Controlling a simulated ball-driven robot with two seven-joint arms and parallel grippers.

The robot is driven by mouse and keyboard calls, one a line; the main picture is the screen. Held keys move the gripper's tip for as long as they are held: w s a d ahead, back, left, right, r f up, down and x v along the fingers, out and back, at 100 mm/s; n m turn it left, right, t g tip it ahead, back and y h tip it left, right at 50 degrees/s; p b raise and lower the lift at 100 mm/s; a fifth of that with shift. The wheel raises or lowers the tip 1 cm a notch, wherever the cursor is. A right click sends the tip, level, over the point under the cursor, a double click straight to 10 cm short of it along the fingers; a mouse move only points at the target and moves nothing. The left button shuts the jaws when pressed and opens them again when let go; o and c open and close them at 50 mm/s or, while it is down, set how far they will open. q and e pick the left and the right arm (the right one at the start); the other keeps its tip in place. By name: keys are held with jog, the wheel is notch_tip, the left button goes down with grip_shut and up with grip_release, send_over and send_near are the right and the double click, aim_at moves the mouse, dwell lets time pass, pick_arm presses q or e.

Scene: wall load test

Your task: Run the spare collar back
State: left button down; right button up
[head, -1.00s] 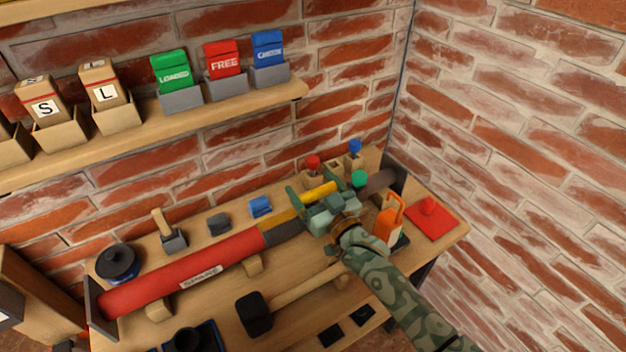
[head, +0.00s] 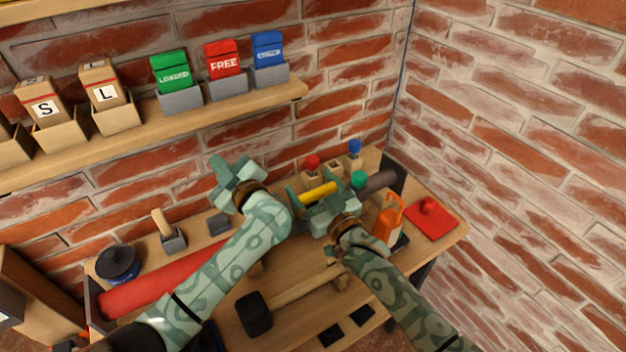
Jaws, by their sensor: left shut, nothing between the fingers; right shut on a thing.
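A long prop lies across the bench, with a red tube (head: 150,288), a yellow section (head: 318,191) and a dark grey end (head: 380,181). My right gripper (head: 312,190) is at the yellow section and shut on it; its fingers hide part of it. I cannot make out the spare collar as a separate piece. My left gripper (head: 236,170) is shut and empty, raised above the back of the bench, left of the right gripper. My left arm hides the middle of the prop.
A mallet (head: 255,313) lies in front. A black round piece (head: 117,263), a brush (head: 168,232), an orange tool (head: 389,222) and a red pad (head: 431,219) are on the bench (head: 300,262). Red, green and blue knobs stand at the back right. Card boxes line the shelf above.

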jog(key=shift+r, duration=0.15)
pick_arm(q)
jog(key=s+d+r+m+g+h, duration=0.1)
jog(key=d+r+m+g+h, duration=0.25)
jog(key=d, duration=0.65)
jog(key=s+d+r+m+g+h, duration=0.2)
jog(key=d+m+g+h, duration=0.25)
jog(key=d, duration=0.65)
pick_arm(e)
jog(key=shift+w, duration=0.1)
pick_arm(q)
jog(key=shift+t+h, duration=0.3)
jog(key=shift+t, duration=0.2)
jog(key=f, duration=0.2)
jog(key=w+a+f, duration=0.1)
jog(key=f, duration=0.2)
jog(key=w+f, duration=0.1)
jog(key=f, duration=0.2)
jog(key=shift+w+a+f, duration=0.15)
jog(key=shift+w, duration=0.05)
jog(key=shift+s+d+f, duration=0.1)
jog(key=shift+s+d, duration=0.1)
jog(key=shift+s, duration=0.05)
pick_arm(e)
jog(key=shift+r, duration=0.1)
